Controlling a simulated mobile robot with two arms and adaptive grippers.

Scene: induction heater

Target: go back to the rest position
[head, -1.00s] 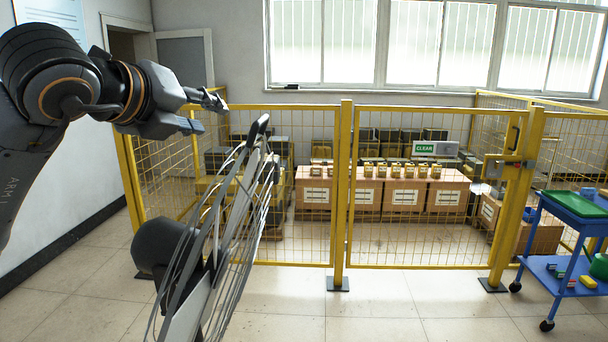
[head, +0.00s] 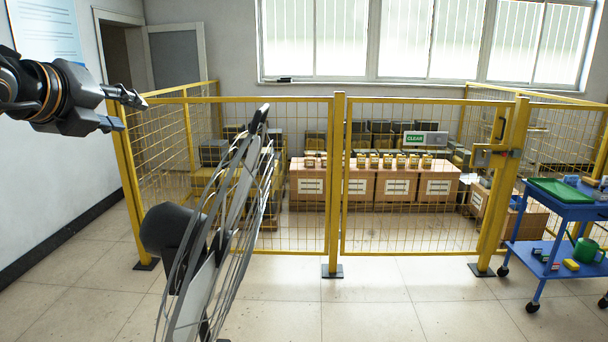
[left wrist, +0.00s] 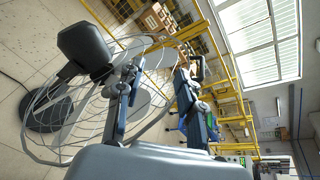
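My left gripper (head: 131,112) is at the upper left of the head view, with its arm coming in from the left edge. Its fingers are apart and nothing is between them. It is in front of the wall and the left end of the yellow fence, to the upper left of a standing fan (head: 172,228). In the left wrist view my left gripper (left wrist: 158,92) also shows open and empty, with the fan (left wrist: 85,48) beyond it to the left. My right gripper is not in the head view.
The fan's wire cage stands close in front. Behind it runs a yellow mesh fence (head: 335,180) with a gate, enclosing labelled boxes (head: 397,186) and a green "CLEAR" sign (head: 414,139). A blue trolley (head: 568,212) stands at the right.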

